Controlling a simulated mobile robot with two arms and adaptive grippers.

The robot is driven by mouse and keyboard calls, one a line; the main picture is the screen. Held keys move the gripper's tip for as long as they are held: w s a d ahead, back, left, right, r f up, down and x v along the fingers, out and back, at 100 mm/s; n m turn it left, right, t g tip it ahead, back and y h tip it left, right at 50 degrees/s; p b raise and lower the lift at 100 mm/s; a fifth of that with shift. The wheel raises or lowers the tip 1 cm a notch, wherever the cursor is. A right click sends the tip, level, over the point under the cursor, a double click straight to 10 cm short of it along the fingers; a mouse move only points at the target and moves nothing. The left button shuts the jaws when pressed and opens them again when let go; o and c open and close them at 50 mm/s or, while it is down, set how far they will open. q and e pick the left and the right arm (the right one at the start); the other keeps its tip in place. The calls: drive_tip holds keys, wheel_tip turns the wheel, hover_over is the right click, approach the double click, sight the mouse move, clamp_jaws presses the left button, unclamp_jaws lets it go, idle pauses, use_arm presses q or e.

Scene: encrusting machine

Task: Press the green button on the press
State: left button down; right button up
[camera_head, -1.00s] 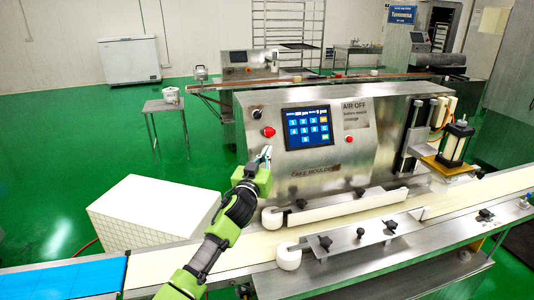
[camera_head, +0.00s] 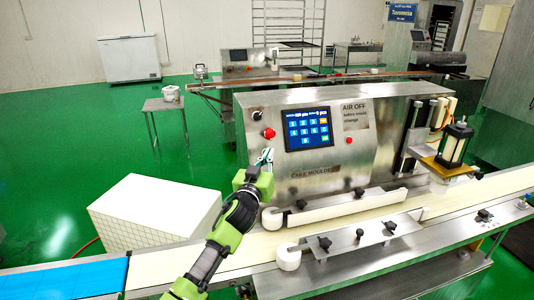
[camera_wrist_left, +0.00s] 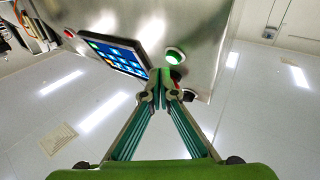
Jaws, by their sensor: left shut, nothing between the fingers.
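The press is the metal machine (camera_head: 385,128) with a lit blue touch screen (camera_head: 307,129) on its front. The green button (camera_wrist_left: 175,57) shows in the left wrist view, lit with a pale centre, just beyond the fingertips. In the head view my gripper hides it. My left gripper (camera_head: 266,156) is shut and empty, its tips in front of the panel just below the red button (camera_head: 269,132). In the left wrist view the shut fingertips (camera_wrist_left: 165,88) lie close to the green button. I cannot tell whether they touch the panel. My right gripper is out of view.
A conveyor belt (camera_head: 250,247) with white rollers runs below the panel. A white block (camera_head: 155,212) stands at left.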

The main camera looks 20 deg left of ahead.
use_arm(q)
drive_tip(key=s+d+r+p, duration=0.2)
drive_tip(key=s, duration=0.1)
drive_tip(key=shift+s+d, duration=0.15)
drive_tip(key=shift+s, duration=0.1)
drive_tip(key=shift+r, duration=0.1)
idle(0.5)
